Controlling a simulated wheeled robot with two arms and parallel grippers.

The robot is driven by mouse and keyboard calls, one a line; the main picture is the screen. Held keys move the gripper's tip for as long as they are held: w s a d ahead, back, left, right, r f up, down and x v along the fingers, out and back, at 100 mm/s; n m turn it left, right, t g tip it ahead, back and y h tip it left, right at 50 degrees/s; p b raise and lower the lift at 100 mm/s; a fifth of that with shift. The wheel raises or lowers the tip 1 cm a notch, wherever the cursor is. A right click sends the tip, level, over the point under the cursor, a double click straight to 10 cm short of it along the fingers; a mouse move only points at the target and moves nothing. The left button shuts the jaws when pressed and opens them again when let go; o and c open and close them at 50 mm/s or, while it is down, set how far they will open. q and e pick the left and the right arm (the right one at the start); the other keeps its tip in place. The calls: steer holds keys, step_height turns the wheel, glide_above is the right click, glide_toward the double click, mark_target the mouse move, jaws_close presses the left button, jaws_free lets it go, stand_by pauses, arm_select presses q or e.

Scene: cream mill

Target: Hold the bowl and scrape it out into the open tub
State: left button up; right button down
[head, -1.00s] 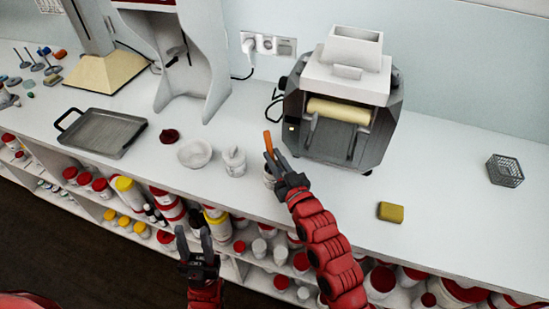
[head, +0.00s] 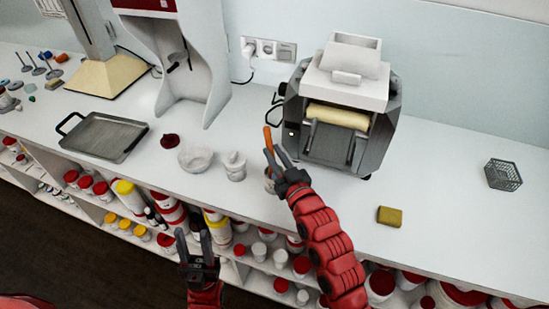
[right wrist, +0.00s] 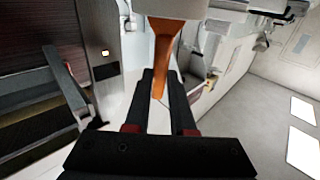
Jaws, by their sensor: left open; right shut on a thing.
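The white bowl (head: 196,159) stands on the bench, left of a white mortar with a pestle (head: 235,166). My right gripper (head: 276,158) is shut on an orange scraper (head: 267,139) and holds it upright. The scraper also shows between the fingers in the right wrist view (right wrist: 163,60). A small pale tub (head: 269,184) stands at the bench's front edge, mostly hidden by my right gripper; I cannot tell if it is open. My left gripper (head: 193,236) is open and empty, in front of the bench and below the bowl in the picture.
A dark red disc (head: 169,141) lies beside the bowl. A grey tray (head: 101,137) is further left. A roller mill (head: 340,110) stands behind my right gripper. A yellow sponge (head: 389,216) and a wire basket (head: 503,174) are at right. Shelves of jars lie below the bench.

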step_height(320, 180, up, 7)
steer(key=p, duration=0.1)
steer(key=shift+p, duration=0.35)
stand_by(0.3)
stand_by(0.5)
